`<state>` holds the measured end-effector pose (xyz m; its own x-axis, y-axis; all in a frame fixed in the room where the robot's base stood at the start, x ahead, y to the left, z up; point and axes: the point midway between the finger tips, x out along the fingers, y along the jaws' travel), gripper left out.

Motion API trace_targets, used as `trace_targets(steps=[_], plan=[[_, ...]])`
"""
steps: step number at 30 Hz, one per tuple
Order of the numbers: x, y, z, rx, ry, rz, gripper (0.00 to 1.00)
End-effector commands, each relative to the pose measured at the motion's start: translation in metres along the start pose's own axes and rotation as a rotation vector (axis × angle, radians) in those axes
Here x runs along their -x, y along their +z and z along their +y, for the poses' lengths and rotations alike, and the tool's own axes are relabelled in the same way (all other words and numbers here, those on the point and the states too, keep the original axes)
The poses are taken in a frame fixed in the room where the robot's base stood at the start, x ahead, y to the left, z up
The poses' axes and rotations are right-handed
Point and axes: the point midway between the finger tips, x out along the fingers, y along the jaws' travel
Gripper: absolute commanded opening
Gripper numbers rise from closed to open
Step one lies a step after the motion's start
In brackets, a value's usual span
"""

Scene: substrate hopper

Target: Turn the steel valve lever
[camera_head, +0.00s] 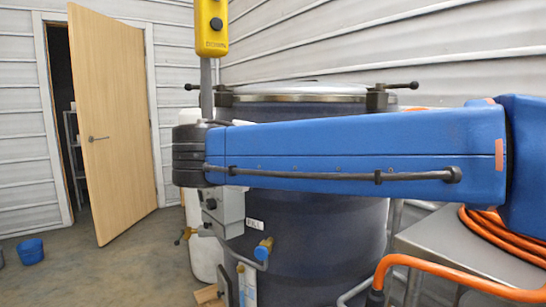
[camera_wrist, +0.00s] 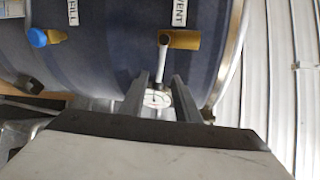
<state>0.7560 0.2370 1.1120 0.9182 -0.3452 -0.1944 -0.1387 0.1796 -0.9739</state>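The steel valve lever (camera_wrist: 163,48) is a short pale rod on a brass valve body (camera_wrist: 183,40) on the dark tank, beside the VENT label (camera_wrist: 180,12) in the wrist view. My gripper (camera_wrist: 160,76) is open, with its two grey fingers apart and pointing toward the lever. In the head view I cannot make out the lever or the fingers; my blue arm crosses in front of the tank.
A blue-and-yellow valve (camera_wrist: 45,37) sits near the FILL label (camera_wrist: 72,12). The dark tank (camera_head: 320,230) stands behind my arm. An orange hose (camera_head: 490,235) lies on a metal table at right. A wooden door (camera_head: 112,120) stands open.

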Motion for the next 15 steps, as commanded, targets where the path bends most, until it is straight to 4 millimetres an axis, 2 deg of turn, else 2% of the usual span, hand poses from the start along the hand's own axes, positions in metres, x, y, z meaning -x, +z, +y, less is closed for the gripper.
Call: trace_targets(steps=[6, 15], plan=[[0.028, 0.001, 0.000, 0.001, 0.000, -0.002, 0.29], [0.039, 0.000, 0.000, 0.001, 0.000, 0.000, 0.29]])
